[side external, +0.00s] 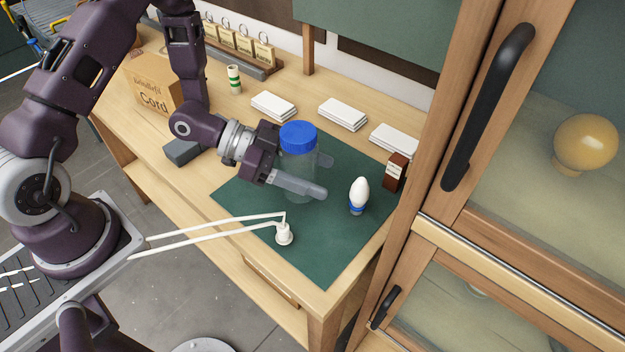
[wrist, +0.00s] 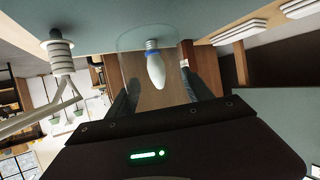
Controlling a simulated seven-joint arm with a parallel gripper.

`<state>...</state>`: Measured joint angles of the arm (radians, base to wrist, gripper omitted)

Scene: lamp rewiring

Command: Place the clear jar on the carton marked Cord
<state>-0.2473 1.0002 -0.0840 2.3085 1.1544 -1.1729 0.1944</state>
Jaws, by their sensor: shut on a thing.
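The clear jar (side external: 299,168) has a blue lid and stands upright over the green mat, in the middle of the side view. My gripper (side external: 322,176) is shut on the jar's body from the left, one finger in front and one behind. In the wrist view the see-through jar (wrist: 147,40) shows faintly between the fingers (wrist: 162,92). I cannot tell whether the jar's base touches the mat. The brown carton marked Cord (side external: 153,88) stands at the table's far left, partly hidden behind my arm.
A white bulb (side external: 359,194) and a small brown box (side external: 395,172) stand right of the jar. A white plug (side external: 284,234) with cord lies in front. White stacks (side external: 342,114) line the back; a green-striped cylinder (side external: 234,79) stands near the carton. A wooden cabinet (side external: 440,190) bounds the right.

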